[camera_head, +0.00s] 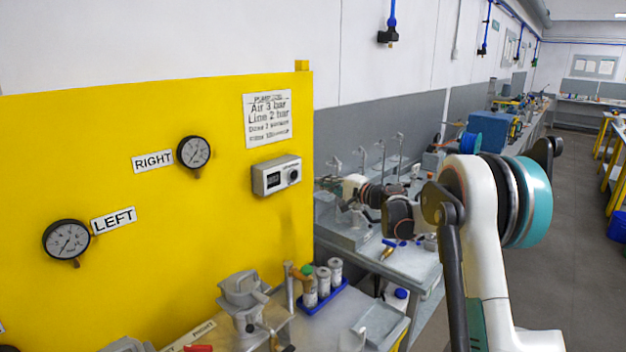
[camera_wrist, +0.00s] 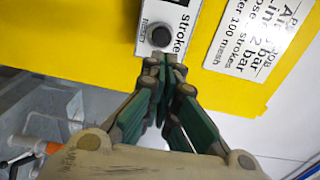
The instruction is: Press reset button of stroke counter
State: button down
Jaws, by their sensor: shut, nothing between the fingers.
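The stroke counter (camera_head: 277,175) is a small light-grey box on the yellow panel, with a dark display and a round dark button on its front. In the wrist view, the counter face (camera_wrist: 176,18) is at the top centre, and its round black reset button (camera_wrist: 160,37) shows fully. My gripper (camera_wrist: 164,62) is shut and empty, its green-padded fingers pointing at the panel. The fingertips appear just below the button in the picture; I see no contact with it, and the depth gap is unclear. In the head view the fingertips cannot be made out.
The yellow panel (camera_head: 120,130) also carries two gauges (camera_head: 194,152) labelled RIGHT and LEFT. A white text sign (camera_head: 267,120) is above the counter. Below stand a grey fitting (camera_head: 243,290) and a blue rack (camera_head: 322,297) with several containers. Benches extend behind; the aisle floor is clear at right.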

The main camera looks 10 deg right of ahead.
jog(key=shift+v, duration=1.65)
jog(key=s+a+f+n+g+h+b, duration=0.1)
jog(key=s+a+n+g+h+b, duration=0.15)
jog(key=s+a, duration=0.7)
jog(key=s+a+f+n+g+h+b, duration=0.1)
jog(key=s+a+n+g+h+b, duration=0.2)
jog(key=s, duration=1.3)
jog(key=s+d+f+n+h+b, duration=0.1)
jog(key=s+d+f+b, duration=0.1)
jog(key=s+f, duration=0.3)
jog(key=s+d+f+n+g+h+b, duration=0.1)
jog(key=s+f, duration=0.4)
jog(key=s, duration=0.8)
jog(key=s+d+f+n+h+b, duration=0.2)
jog(key=s+f, duration=0.3)
jog(key=s, duration=0.4)
jog(key=shift+s+d+f+n+h+b, duration=0.3)
jog(key=shift+d+n+h+b, duration=0.15)
jog(key=shift+d+n, duration=0.25)
jog(key=shift+a+g, duration=0.1)
jog(key=shift+g, duration=0.15)
